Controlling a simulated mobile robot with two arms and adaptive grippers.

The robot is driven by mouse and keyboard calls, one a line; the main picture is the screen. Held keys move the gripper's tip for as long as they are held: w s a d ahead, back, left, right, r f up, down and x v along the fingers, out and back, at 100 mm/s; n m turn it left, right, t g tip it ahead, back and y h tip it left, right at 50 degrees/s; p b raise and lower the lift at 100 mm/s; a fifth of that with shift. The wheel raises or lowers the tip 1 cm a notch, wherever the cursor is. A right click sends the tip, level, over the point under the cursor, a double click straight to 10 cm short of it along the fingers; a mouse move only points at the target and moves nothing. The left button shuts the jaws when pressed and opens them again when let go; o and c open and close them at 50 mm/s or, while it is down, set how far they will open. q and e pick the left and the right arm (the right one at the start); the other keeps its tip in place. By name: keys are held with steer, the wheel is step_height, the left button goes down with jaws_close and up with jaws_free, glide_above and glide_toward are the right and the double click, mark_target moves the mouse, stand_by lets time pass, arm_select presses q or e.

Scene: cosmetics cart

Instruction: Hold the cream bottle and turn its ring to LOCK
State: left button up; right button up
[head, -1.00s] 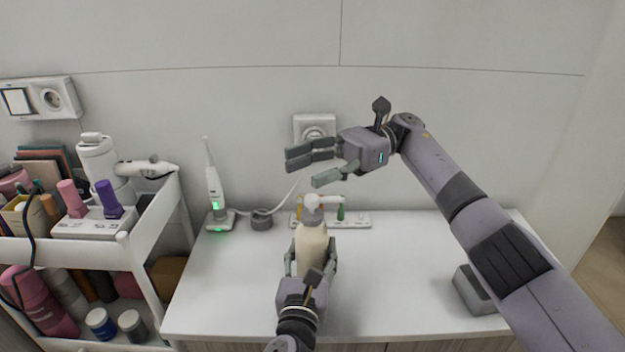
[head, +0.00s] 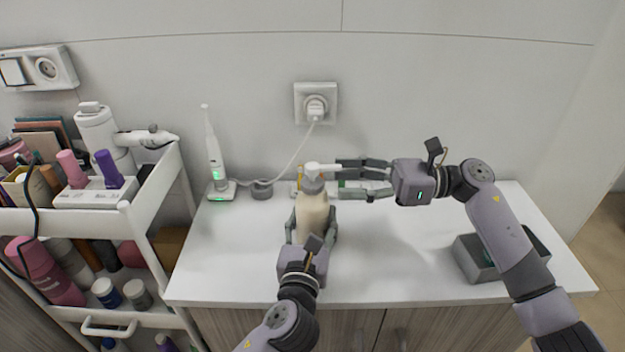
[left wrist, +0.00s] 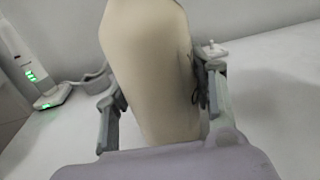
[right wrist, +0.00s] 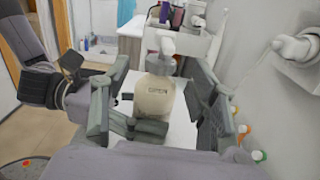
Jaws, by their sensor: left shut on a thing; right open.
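The cream bottle (head: 311,214) stands upright on the white counter, with a grey ring (head: 313,186) and a white pump head (head: 318,169) on top. My left gripper (head: 312,232) is shut around its body; the left wrist view shows fingers on both sides of the bottle (left wrist: 155,70). My right gripper (head: 340,178) is open, coming from the right, with its fingers beside the ring and pump head. In the right wrist view the bottle (right wrist: 154,104) lies between the spread fingers. The word OPEN reads on its shoulder, below the grey ring (right wrist: 160,65).
Behind the bottle is a white rack (head: 352,188) with small coloured items. An electric toothbrush (head: 213,150) on its charger stands back left, its cable running to a wall socket (head: 316,104). A grey box (head: 478,258) sits at right. A loaded cart (head: 150,215) stands left.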

mark_target(312, 181)
steer(key=s+d+m+t+h, duration=0.1)
steer(key=s+d+m+t, duration=0.2)
steer(key=d+t, duration=0.25)
steer(key=x, duration=1.2)
steer(key=shift+s+a+f, duration=0.1)
steer(key=shift+s+a, duration=0.05)
steer(key=shift+a, duration=0.25)
steer(key=shift+c, duration=0.5)
